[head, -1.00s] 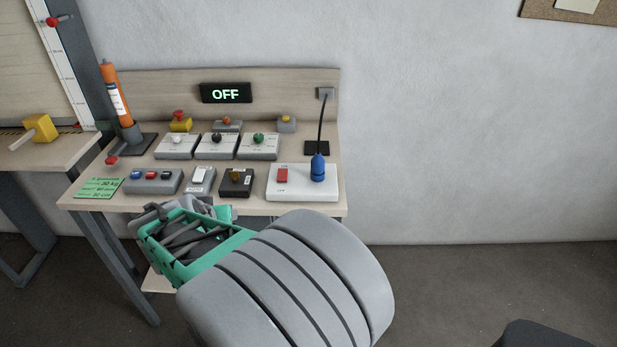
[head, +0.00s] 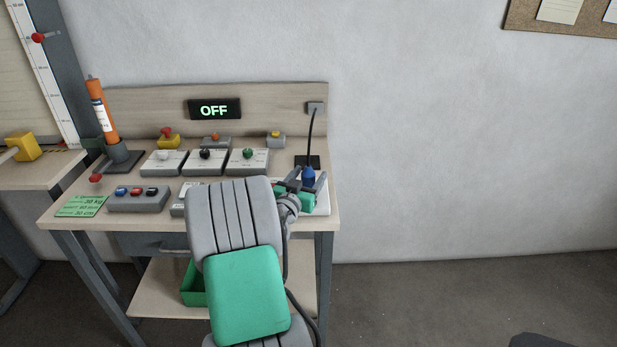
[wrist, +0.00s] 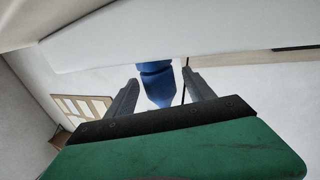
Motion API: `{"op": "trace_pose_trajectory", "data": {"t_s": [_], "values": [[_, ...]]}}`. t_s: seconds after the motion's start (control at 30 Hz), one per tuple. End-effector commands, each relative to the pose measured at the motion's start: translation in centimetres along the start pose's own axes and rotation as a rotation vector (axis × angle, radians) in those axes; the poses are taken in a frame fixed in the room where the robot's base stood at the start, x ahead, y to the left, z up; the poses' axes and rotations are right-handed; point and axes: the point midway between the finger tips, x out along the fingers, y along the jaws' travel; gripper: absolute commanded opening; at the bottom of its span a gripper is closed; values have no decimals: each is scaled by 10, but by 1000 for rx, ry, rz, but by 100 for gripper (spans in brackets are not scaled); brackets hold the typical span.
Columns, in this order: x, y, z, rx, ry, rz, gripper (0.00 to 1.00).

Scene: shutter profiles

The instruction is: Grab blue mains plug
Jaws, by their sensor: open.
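The blue mains plug (head: 309,177) stands upright at the right of the bench with its black cord rising from it. In the wrist view the plug (wrist: 157,84) shows between the two grey fingers, with its tapered end toward my gripper. My gripper (head: 306,182) is open, with one finger on each side of the plug. In the wrist view my gripper (wrist: 158,88) shows a visible gap on both sides of the plug. The white switch board (head: 322,208) under the plug is mostly hidden by my gripper and arm.
The bench (head: 62,212) holds several switch boxes, such as the three-button box (head: 138,200), and an orange tube (head: 102,109) in a stand. A display (head: 214,109) reads OFF. The cord runs to a wall-side outlet (head: 316,107). A green bin (head: 192,285) sits on the lower shelf.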

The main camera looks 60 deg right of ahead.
Motion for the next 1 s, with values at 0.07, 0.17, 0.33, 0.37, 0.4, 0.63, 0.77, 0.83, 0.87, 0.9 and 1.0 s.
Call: {"op": "trace_pose_trajectory", "data": {"t_s": [0.07,0.17,0.33,0.37,0.4,0.63,0.77,0.83,0.87,0.9,1.0], "values": [[0,0,0,0,0,0,62],[0,0,0,0,0,0,56],[-1,0,0,0,0,0,42],[-1,0,0,0,0,0,40],[-1,0,0,0,0,0,37],[-1,0,0,0,0,0,18],[-1,0,0,0,0,0,7],[-1,0,0,0,0,0,2],[-1,0,0,0,0,0,0],[-1,0,0,0,0,0,0],[-1,0,0,0,0,0,0]]}}
